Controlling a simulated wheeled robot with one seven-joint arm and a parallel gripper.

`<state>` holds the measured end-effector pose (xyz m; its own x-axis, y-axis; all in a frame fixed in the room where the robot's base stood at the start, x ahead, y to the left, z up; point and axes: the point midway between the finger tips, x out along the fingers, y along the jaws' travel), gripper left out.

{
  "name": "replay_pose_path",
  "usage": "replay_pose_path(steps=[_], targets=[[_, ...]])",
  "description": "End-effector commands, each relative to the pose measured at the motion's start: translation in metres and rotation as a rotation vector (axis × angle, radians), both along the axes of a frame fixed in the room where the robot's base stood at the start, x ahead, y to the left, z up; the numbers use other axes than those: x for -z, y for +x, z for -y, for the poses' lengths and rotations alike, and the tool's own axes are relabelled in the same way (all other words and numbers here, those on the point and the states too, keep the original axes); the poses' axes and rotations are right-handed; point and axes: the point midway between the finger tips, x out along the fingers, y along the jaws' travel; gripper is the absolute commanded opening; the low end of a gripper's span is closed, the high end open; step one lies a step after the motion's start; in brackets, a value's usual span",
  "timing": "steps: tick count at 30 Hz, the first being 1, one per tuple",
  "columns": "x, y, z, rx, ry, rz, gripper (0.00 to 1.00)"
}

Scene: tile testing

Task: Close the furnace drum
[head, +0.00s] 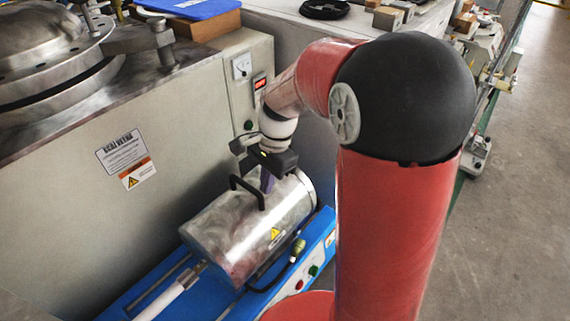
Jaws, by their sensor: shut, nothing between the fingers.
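The furnace drum (235,228) is a shiny metal cylinder with a yellow warning sticker, lying on a blue base (318,232) at the lower middle of the head view. A black bar handle (247,187) stands on its top. My gripper (267,184) points down over the upper right part of the drum, just right of the handle. It is shut with nothing between its fingers. I cannot tell whether its fingertips touch the drum or the handle. The wrist hides part of the drum's far end. The seam of the drum is not clear.
A large grey cabinet (70,220) with labels stands close on the left, with a round metal lid (45,45) on top. A white rod (172,292) reaches from the drum's near end. Open floor (520,200) lies at right.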

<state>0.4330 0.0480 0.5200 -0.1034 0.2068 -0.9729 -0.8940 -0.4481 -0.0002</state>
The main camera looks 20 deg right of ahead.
Motion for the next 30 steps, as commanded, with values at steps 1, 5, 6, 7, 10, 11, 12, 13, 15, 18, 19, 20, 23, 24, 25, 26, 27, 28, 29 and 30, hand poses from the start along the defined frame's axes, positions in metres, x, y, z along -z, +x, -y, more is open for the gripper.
replay_pose_path(steps=[1,5,6,7,10,11,12,13,15,18,19,20,23,24,25,26,27,28,29,30], targets=[[-0.002,-0.012,-0.017,-0.011,0.002,-0.004,0.00],[-0.002,-0.036,-0.053,-0.012,0.002,-0.003,0.00],[-0.002,-0.043,-0.064,-0.011,0.001,-0.004,0.00],[-0.002,-0.049,-0.071,-0.010,0.001,-0.005,0.00],[-0.002,-0.064,-0.095,-0.010,0.001,-0.003,0.00],[-0.002,-0.069,-0.102,-0.010,0.001,-0.003,0.00],[-0.001,-0.074,-0.110,-0.010,0.001,-0.003,0.00],[-0.001,-0.078,-0.116,-0.008,0.000,-0.004,0.00],[-0.001,-0.086,-0.129,-0.008,0.001,-0.003,0.00],[-0.001,-0.095,-0.142,-0.004,0.000,-0.001,0.00],[-0.001,-0.097,-0.146,-0.006,0.000,-0.002,0.00],[-0.001,-0.099,-0.149,-0.006,0.000,-0.002,0.00],[0.000,-0.104,-0.156,-0.002,0.000,-0.002,0.00],[0.000,-0.105,-0.158,-0.002,0.001,-0.001,0.00],[0.000,-0.106,-0.159,-0.001,0.001,-0.001,0.00],[0.000,-0.106,-0.160,-0.001,0.001,-0.001,0.00],[0.000,-0.107,-0.161,-0.001,0.001,-0.001,0.00],[0.000,-0.107,-0.162,-0.001,0.001,-0.002,0.00],[0.000,-0.108,-0.162,-0.001,0.001,-0.002,0.00],[0.000,-0.108,-0.163,-0.002,0.002,-0.001,0.00]])
